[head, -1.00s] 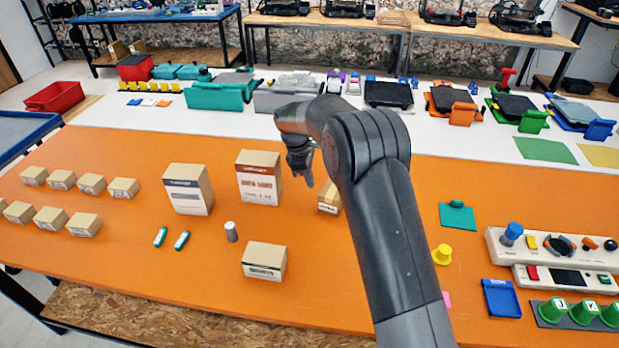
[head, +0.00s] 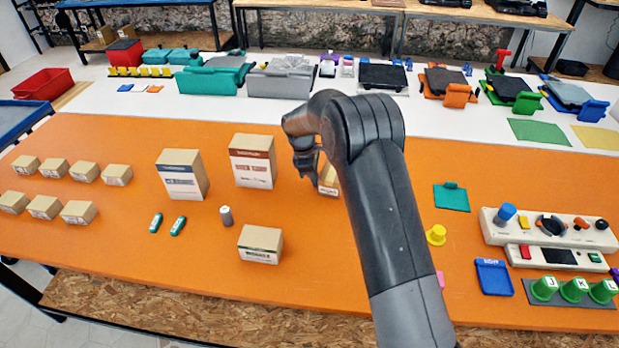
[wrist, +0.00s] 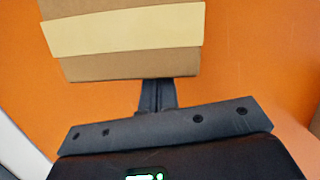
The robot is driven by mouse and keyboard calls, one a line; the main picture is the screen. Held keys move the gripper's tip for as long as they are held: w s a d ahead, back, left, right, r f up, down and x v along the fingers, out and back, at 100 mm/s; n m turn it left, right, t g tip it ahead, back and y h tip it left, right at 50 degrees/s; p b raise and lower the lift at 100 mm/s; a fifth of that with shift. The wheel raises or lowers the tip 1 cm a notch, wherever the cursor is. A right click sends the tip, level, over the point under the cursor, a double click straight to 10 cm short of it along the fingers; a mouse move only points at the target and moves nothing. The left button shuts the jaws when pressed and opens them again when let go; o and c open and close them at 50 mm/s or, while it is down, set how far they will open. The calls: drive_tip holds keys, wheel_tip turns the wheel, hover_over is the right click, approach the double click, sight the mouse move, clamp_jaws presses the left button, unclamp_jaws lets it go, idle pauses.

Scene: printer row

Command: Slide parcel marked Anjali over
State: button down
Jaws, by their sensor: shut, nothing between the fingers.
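Several cardboard parcels with printed labels stand on the orange table; I cannot read the name Anjali on any of them. A small parcel (head: 328,182) is partly hidden behind my arm. A tall red-banded parcel (head: 252,163), a tall blue-banded parcel (head: 182,176) and a low parcel (head: 260,245) stand to its left. My gripper (head: 307,172) is shut and empty, pointing down beside the small parcel. In the wrist view, a brown parcel with a pale tape strip (wrist: 125,32) lies just beyond the fingers (wrist: 155,85); I cannot tell whether they touch.
Several small boxes (head: 82,172) stand in rows at the left. A grey cylinder (head: 226,215) and two green-and-white items (head: 178,226) lie near the low parcel. A yellow knob (head: 436,235), blue tray (head: 494,277) and control panel (head: 550,228) are at right. Orange surface around the parcels is partly clear.

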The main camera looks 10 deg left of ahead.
drive_tip(key=d, duration=1.8)
drive_tip(key=shift+d, duration=0.35)
drive_tip(key=v, duration=1)
drive_tip(key=w+a+m+y, duration=0.2)
drive_tip(key=w+m+y, duration=0.1)
drive_tip(key=w+m, duration=0.9)
drive_tip(key=shift+n, duration=0.9)
drive_tip(key=f, duration=0.3)
drive_tip(key=w+f, duration=0.1)
drive_tip(key=f, duration=0.2)
drive_tip(key=w+f, duration=0.1)
drive_tip(key=f, duration=0.2)
drive_tip(key=shift+s+d+f, duration=0.3)
drive_tip(key=shift+s+d, duration=0.4)
drive_tip(key=shift+s, duration=0.1)
drive_tip(key=shift+s+d, duration=0.6)
drive_tip(key=shift+s, duration=0.1)
